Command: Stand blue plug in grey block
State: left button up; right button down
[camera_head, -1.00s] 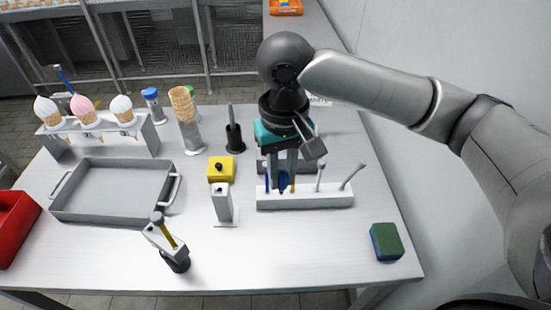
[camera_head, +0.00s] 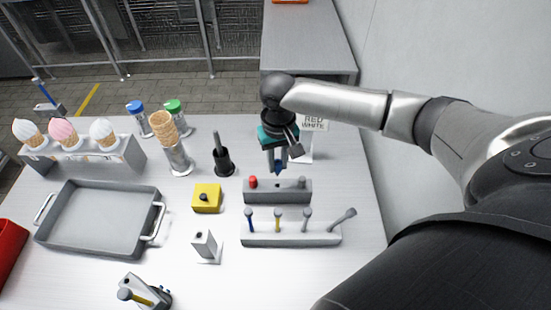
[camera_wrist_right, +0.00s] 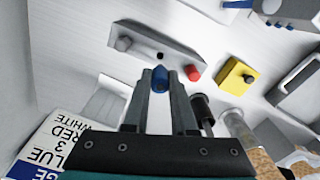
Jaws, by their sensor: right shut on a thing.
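My right gripper (camera_head: 276,164) is shut on the blue plug (camera_wrist_right: 159,79), which hangs between the two fingertips in the right wrist view. The plug's lower end (camera_head: 278,171) shows in the head view just behind the grey block (camera_head: 296,195). The grey block also shows in the wrist view (camera_wrist_right: 143,41), beyond the plug. It has a red plug (camera_head: 253,181) at its left, a dark open hole near its middle and a grey plug (camera_head: 301,182) at its right. The blue plug appears apart from the block. My left gripper is not in view.
A white rack (camera_head: 290,240) with several upright sticks stands in front of the block. A yellow box (camera_head: 206,198) and a black holder (camera_head: 223,160) are to the left. A lettered card (camera_head: 314,124) stands behind. The table's right side is clear.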

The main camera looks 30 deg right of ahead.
aim_at(278, 172)
jog(key=shift+r+p, duration=0.15)
jog(key=shift+p, duration=0.55)
jog(key=shift+f+b, duration=0.5)
jog(key=shift+f, duration=1.6)
jog(key=shift+r+p, duration=0.1)
jog(key=shift+p, duration=0.3)
jog(key=shift+p, duration=0.3)
jog(key=shift+p, duration=0.35)
jog(key=shift+p, duration=0.45)
